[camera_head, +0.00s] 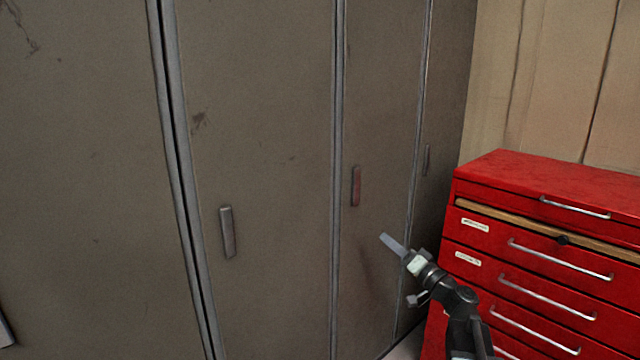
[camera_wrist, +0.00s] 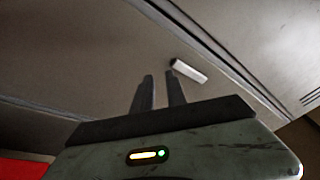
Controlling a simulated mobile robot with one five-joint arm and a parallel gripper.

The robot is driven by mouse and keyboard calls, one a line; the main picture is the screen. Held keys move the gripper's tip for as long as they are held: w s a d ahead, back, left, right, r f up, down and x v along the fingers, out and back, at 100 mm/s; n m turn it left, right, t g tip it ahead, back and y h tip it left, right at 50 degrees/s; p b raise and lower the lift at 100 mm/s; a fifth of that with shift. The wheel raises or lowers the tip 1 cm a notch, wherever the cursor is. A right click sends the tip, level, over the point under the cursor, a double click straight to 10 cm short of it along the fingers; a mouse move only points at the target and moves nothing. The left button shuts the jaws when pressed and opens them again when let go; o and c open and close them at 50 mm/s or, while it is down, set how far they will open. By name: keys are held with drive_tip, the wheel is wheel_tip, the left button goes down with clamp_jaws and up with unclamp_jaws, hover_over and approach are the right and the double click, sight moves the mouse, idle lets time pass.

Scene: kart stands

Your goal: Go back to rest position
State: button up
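My gripper (camera_head: 391,243) reaches up and left from the lower right of the head view, in front of the grey lockers (camera_head: 265,120). In the wrist view my gripper (camera_wrist: 160,77) shows two dark fingers a narrow gap apart, with nothing between them. A pale locker handle (camera_wrist: 189,71) lies just beyond the right fingertip in that view. Whether it touches the finger cannot be told, but it is not between the fingers.
A red tool cabinet (camera_head: 530,173) with several drawers stands at the right, behind and beside my arm. The locker doors carry handles, one reddish handle (camera_head: 356,186) and a grey handle (camera_head: 227,231). A tan wall (camera_head: 560,80) is behind the cabinet.

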drive_tip(key=s+a+f+n+g, duration=0.3)
drive_tip(key=s+a+f+g, duration=0.15)
drive_tip(key=a+f, duration=0.35)
drive_tip(key=s+a+f+n+g, duration=0.35)
drive_tip(key=a+f+g, duration=0.2)
drive_tip(key=a, duration=0.45)
drive_tip(key=s+f+g+h, duration=0.3)
drive_tip(key=s+f+h, duration=0.1)
drive_tip(key=s+f, duration=0.4)
drive_tip(key=s+d+f+m+g+h, duration=0.2)
drive_tip(key=s+d+f+h, duration=0.2)
drive_tip(key=d, duration=0.3)
drive_tip(key=s+d+f+m+g+h, duration=0.2)
drive_tip(key=s+d+f+m+h, duration=0.15)
drive_tip(key=d, duration=0.45)
wheel_tip(320, 180, up, 27)
drive_tip(key=p, duration=2.7)
drive_tip(key=shift+n+h, duration=0.35)
drive_tip(key=shift+n, duration=0.05)
drive_tip(key=shift+w, duration=0.1)
